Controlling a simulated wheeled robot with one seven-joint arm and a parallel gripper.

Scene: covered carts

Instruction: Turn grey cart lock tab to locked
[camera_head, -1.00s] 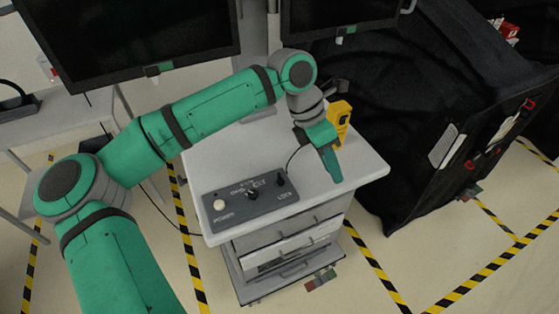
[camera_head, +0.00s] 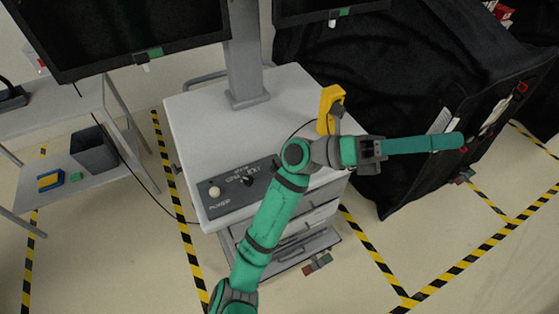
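The grey cart (camera_head: 190,125) with drawers stands in the middle. A small flat piece with dark red and green patches (camera_head: 317,263) is low at the cart's front right corner; it may be the lock tab, but its setting is too small to read. My gripper (camera_head: 463,142) is to the right of the cart top, in front of the black covered cart (camera_head: 400,80). Its long teal fingers point right and look like one bar, so I cannot tell whether they are apart. Nothing held shows. The tab is below and left of the fingers, well apart from them.
A control box (camera_head: 225,195) with knobs and a yellow handheld device (camera_head: 328,108) are on the cart top. A similar red and green piece (camera_head: 462,177) is by the black cover's foot. Striped floor tape (camera_head: 375,255) marks clear floor. A shelf table (camera_head: 70,170) stands left.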

